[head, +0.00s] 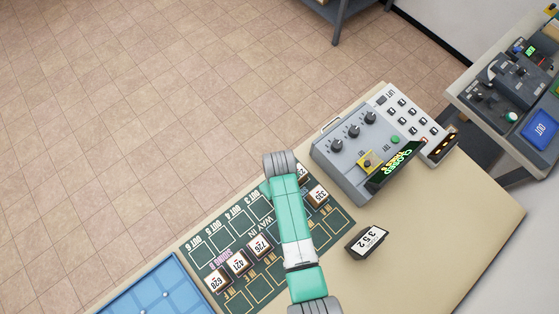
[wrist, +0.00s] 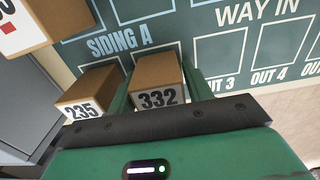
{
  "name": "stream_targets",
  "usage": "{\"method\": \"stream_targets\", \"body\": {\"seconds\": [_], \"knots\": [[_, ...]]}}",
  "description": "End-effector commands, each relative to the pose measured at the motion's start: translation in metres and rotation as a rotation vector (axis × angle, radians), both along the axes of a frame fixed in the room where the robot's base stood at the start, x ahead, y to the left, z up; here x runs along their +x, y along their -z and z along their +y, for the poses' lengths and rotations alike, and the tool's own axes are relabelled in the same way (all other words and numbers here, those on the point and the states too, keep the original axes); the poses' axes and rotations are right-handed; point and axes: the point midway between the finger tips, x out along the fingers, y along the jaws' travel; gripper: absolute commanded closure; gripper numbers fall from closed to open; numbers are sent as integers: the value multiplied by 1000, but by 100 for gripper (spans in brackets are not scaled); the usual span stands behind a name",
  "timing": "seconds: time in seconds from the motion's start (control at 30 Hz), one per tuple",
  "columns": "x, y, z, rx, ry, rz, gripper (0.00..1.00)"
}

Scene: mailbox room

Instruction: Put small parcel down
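The small parcel (wrist: 157,80) is a brown box with a white label reading 332. In the wrist view it sits between the two green fingers of my gripper (wrist: 160,76), which lie close along its sides. My gripper appears shut on it. The parcel is low over the green board (wrist: 120,35), near the SIDING A lettering; whether its base touches the board is hidden. In the head view my arm covers most of the gripper, and only a corner of a labelled parcel (head: 303,171) shows beside it.
Parcel 235 (wrist: 90,92) stands just left of the gripper in the wrist view, with another parcel (wrist: 28,22) at upper left. Parcels 628 (head: 218,281), 421 (head: 238,262) and 726 (head: 260,245) line the board. A grey control box (head: 345,160) and a 352 display (head: 368,241) stand nearby.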

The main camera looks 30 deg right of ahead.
Motion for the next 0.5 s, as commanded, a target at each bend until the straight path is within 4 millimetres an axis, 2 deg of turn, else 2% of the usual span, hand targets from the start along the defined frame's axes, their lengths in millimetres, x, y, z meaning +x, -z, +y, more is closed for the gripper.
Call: {"method": "stream_targets", "body": {"seconds": [0.33,0.43,0.5], "knots": [[0,-3,0,0,0,0,38],[1,-16,0,-1,0,-2,38],[1,-32,0,-1,0,-3,38]]}}
